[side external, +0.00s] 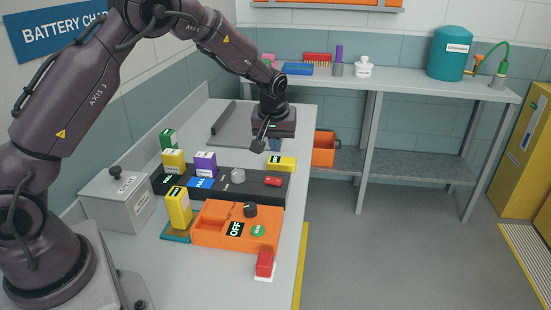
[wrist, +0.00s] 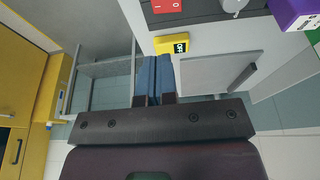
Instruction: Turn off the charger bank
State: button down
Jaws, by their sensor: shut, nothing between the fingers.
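A long dark grey unit (side external: 222,184) lies on the bench in the side view, with battery-like packs at its left part. It carries a grey knob (side external: 238,176) and a red rocker switch (side external: 272,181) near its right end. The red rocker also shows at the top of the wrist view (wrist: 166,5). A yellow block (side external: 281,163) with a dark label lies just behind the unit; it shows in the wrist view (wrist: 172,45). My gripper (side external: 258,147) is shut and empty, above the bench behind the unit, its fingertips (wrist: 156,58) apart from the rocker.
In front stands an orange box (side external: 210,222) with a black knob, an OFF label and a green button. A yellow pack (side external: 178,208) stands beside it, and a red button (side external: 264,263) lies at its front right. A grey box (side external: 118,197) is at left. A back shelf (side external: 400,82) holds several items.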

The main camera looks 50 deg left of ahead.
aim_at(269, 179)
jog(key=shift+v, duration=1.4)
jog(key=shift+s+a+r+y, duration=0.2)
jog(key=shift+s+a+y, duration=0.15)
jog(key=shift+a, duration=0.2)
jog(key=shift+f, duration=0.1)
jog(key=x, duration=0.8)
jog(key=s+x, duration=0.1)
jog(key=x, duration=0.3)
jog(key=shift+d+f, duration=0.25)
jog(key=shift+f, duration=0.75)
